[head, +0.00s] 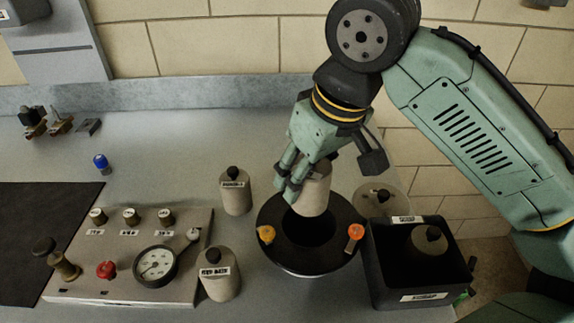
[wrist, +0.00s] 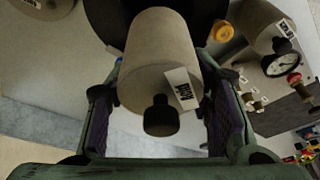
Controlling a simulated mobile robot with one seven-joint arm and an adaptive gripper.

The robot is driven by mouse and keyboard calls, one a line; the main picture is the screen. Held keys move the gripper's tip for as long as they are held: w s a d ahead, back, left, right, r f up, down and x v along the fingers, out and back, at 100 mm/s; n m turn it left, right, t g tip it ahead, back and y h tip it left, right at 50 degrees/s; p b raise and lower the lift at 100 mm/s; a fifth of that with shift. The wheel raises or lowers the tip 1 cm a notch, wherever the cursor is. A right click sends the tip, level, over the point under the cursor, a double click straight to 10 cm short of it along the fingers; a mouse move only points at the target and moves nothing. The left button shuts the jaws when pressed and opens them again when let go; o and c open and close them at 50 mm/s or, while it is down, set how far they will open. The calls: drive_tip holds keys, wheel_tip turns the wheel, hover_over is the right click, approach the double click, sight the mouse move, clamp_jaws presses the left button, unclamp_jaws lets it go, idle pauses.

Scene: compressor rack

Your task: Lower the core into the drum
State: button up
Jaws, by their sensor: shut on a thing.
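My gripper (head: 303,185) is shut on a beige cylindrical core (head: 315,196) with a black knob and a white label. The wrist view shows the core (wrist: 160,62) between the two fingers, its knob end toward my palm. The black round drum (head: 273,253) stands on the bench with a dark central opening and an orange clip at each side. The core is over the back part of the opening, roughly upright in the head view. I cannot tell whether its lower end is inside the opening. My fingers cover part of the core.
Similar beige cylinders stand left of the drum (head: 236,198) and at front left (head: 220,280). A black bin (head: 387,287) holding another stands close right of the drum, with a round beige piece (head: 393,197) behind it. A gauge panel (head: 95,280) lies left.

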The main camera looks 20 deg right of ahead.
drive_tip(key=shift+d, duration=0.2)
wheel_tip(320, 180, down, 4)
drive_tip(key=b, duration=0.4)
drive_tip(key=shift+f, duration=0.1)
idle(0.5)
drive_tip(key=shift+f, duration=0.4)
drive_tip(key=shift+f+b, duration=0.2)
drive_tip(key=shift+b, duration=0.15)
drive_tip(key=shift+f+b, duration=1.05)
drive_tip(key=shift+f, duration=0.55)
drive_tip(key=shift+r, duration=0.1)
drive_tip(key=shift+r+p, duration=0.35)
drive_tip(key=shift+p, duration=0.2)
